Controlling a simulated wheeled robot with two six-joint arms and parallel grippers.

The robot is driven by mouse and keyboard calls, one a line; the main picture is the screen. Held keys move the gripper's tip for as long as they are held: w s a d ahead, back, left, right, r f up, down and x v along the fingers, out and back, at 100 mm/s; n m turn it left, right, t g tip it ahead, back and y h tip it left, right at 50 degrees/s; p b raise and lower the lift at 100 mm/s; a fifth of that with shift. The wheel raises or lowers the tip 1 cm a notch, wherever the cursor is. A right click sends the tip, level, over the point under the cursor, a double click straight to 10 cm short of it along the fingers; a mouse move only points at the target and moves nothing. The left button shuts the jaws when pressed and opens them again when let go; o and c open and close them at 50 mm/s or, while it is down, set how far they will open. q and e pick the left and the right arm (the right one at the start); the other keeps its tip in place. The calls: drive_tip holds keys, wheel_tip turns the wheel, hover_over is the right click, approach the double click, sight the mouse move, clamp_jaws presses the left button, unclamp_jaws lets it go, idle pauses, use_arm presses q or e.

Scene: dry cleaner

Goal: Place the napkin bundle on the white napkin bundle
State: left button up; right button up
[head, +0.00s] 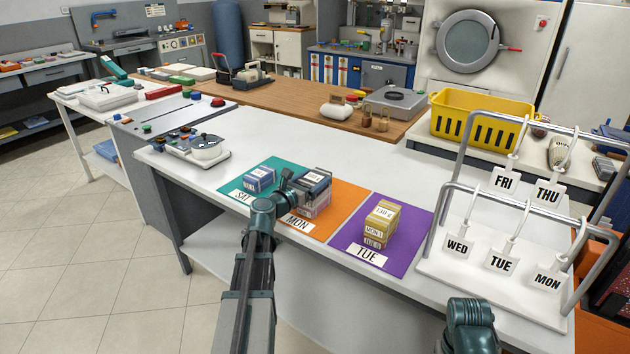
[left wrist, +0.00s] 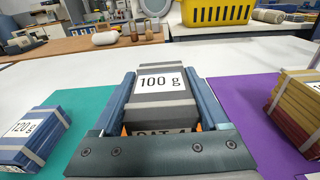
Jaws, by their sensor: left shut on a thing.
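My left gripper (head: 306,184) is over the orange MON mat (head: 341,203), its fingers closed on the sides of a dark grey napkin bundle (left wrist: 157,101) with a "100 g" label and a light band. In the head view this bundle (head: 318,180) sits directly above a paler, whitish bundle (head: 316,205) on the mat. I cannot tell whether the two touch. In the left wrist view, a partly hidden tag ending in "AT 4" shows below the held bundle. Of my right arm only a teal part shows at the bottom; its gripper is out of view.
A blue "120 g" bundle (head: 259,178) lies on the teal SAT mat (head: 233,187). Tan and maroon bundles (head: 381,222) are stacked on the purple TUE mat (head: 415,228). A metal rack with day tags (head: 500,262) stands at right. The white counter behind the mats (head: 330,150) is clear.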

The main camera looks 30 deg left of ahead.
use_arm(q)
drive_tip(key=o, duration=1.3)
drive_tip(key=shift+f, duration=0.1)
drive_tip(key=shift+r, duration=0.25)
drive_tip(key=s, duration=0.8)
drive_tip(key=s+a+p, duration=0.1)
drive_tip(key=s, duration=0.3)
drive_tip(key=shift+r, duration=0.2)
drive_tip(key=shift+s, duration=0.1)
